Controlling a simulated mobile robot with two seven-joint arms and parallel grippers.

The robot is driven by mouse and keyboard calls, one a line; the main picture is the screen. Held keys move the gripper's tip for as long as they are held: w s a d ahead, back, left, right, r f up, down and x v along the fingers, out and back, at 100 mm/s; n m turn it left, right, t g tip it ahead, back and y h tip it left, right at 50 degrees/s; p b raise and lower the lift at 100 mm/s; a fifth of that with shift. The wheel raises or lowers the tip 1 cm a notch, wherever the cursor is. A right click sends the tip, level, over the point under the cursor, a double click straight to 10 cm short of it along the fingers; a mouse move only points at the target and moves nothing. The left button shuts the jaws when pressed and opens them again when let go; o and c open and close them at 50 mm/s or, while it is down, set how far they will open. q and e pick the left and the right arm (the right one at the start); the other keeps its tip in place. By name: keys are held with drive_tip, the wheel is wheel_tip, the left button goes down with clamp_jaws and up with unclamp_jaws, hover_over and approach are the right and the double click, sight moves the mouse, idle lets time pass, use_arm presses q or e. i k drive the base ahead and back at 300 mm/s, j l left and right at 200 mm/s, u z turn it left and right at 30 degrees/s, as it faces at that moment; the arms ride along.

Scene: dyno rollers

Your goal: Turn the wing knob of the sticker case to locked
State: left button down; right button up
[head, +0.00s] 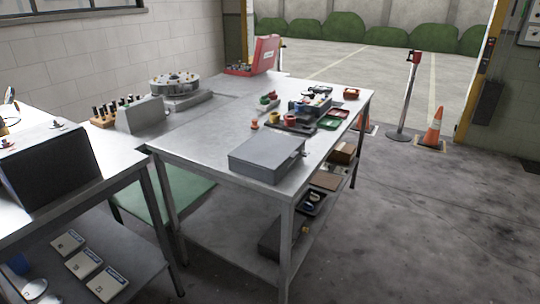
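A closed flat grey metal case (262,160) lies on the near end of the steel table (196,150). A small dark part shows at its right side, too small to tell whether it is a wing knob. A smaller grey box (146,114) stands farther left, and a dark box (48,170) with small knobs on top stands on the left bench. I cannot tell for sure which of these is the sticker case, and no wing knob position can be read. Neither of my grippers is in view.
Small coloured parts and trays (330,122) crowd the table's right side. A round fixture (174,82) and an open red case (262,56) stand farther back. The lower shelf holds boxes. Floor (420,220) to the right is clear up to a cone (433,130) and post.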

sight(302, 153)
drive_tip(key=k+j+u, duration=0.1)
drive_tip(key=k+u, duration=0.2)
drive_tip(key=k, duration=0.35)
drive_tip(key=i+l+u, duration=0.1)
drive_tip(key=u, duration=2.25)
drive_tip(key=k+l, duration=0.1)
drive_tip(key=l, duration=0.35)
drive_tip(key=k+l, duration=0.1)
drive_tip(key=l, duration=0.4)
drive_tip(key=k+l, duration=0.1)
drive_tip(key=l, duration=0.35)
drive_tip(key=k+l, duration=0.1)
drive_tip(key=l, duration=0.4)
drive_tip(key=k+l, duration=0.1)
drive_tip(key=l, duration=0.35)
